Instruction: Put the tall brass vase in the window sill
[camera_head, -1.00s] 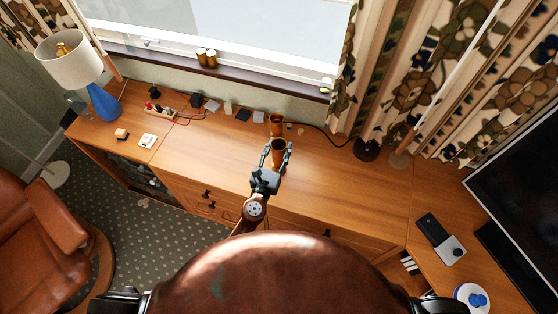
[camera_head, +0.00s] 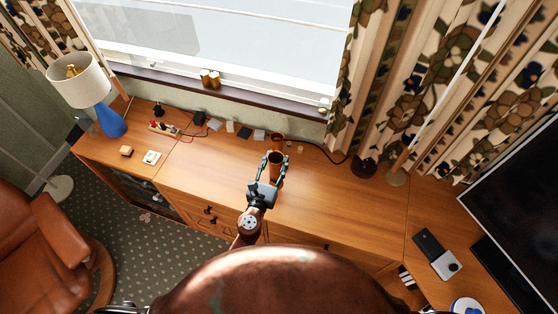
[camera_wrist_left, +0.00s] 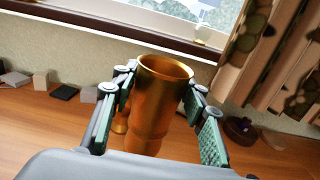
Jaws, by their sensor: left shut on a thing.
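The tall brass vase (camera_head: 275,160) is upright between the fingers of my left gripper (camera_head: 270,168), which is shut on it. In the left wrist view the vase (camera_wrist_left: 158,100) shows its open rim, with the green-padded fingers on either side. The window sill (camera_head: 285,106) is a dark ledge beyond the cabinet, below the window. My right gripper is not in view.
Another brass piece (camera_head: 277,137) stands just behind the held vase. Small blocks (camera_head: 244,132) line the cabinet's back. A lamp (camera_head: 110,121) stands left; patterned curtains (camera_head: 395,75) hang right.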

